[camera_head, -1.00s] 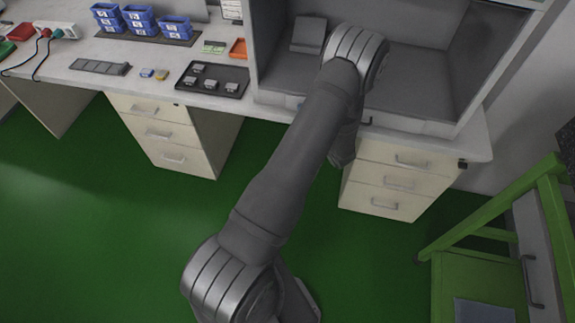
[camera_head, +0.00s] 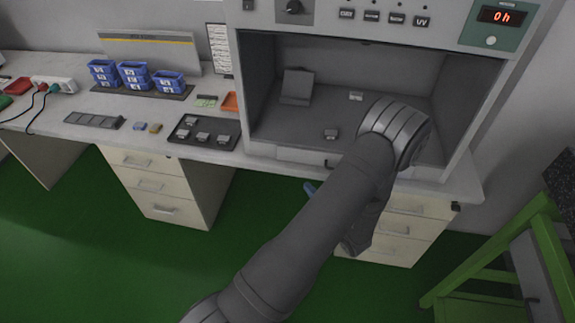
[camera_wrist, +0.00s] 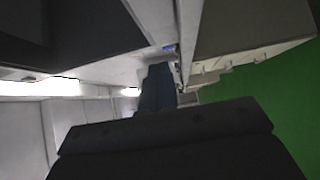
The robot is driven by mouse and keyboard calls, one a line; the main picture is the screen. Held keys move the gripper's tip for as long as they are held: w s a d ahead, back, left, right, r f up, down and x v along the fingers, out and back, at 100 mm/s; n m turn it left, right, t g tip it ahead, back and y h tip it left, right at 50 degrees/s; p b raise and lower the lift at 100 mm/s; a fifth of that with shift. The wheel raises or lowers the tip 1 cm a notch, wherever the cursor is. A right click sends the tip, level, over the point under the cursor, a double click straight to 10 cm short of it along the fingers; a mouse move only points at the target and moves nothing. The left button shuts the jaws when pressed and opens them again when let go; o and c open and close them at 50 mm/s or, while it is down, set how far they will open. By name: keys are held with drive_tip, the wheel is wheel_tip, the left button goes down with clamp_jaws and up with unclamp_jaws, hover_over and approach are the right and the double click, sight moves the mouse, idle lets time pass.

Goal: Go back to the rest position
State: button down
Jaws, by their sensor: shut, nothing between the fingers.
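My gripper (camera_wrist: 158,72) shows in the wrist view as a dark body with narrow blue-grey fingers together, shut and empty. In the head view my arm reaches from the bottom centre up to the right, its elbow in front of the test chamber (camera_head: 262,140). My forearm folds down below the chamber and hides most of the gripper. A small blue tip (camera_head: 310,188) shows left of the forearm, in front of the drawers; I cannot tell for sure that it is a fingertip. Two small parts, one front (camera_head: 331,134) and one rear (camera_head: 355,96), lie in the chamber.
The desk (camera_head: 60,125) holds blue bins (camera_head: 133,75), a dark tray with several small parts (camera_head: 204,133) and a grey strip (camera_head: 94,120). Drawer units (camera_head: 153,186) stand below. A green frame (camera_head: 540,240) stands at right. The green floor (camera_head: 90,260) at left is clear.

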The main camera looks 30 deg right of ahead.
idle(0.3)
approach(288, 155)
drive_tip(key=w+a, duration=0.3)
drive_tip(key=shift+w+d+r, duration=0.1)
drive_tip(key=shift+w+d, duration=1)
drive_tip(key=shift+d, duration=0.1)
drive_tip(key=shift+w+d, duration=0.35)
drive_tip(key=shift+d, duration=0.05)
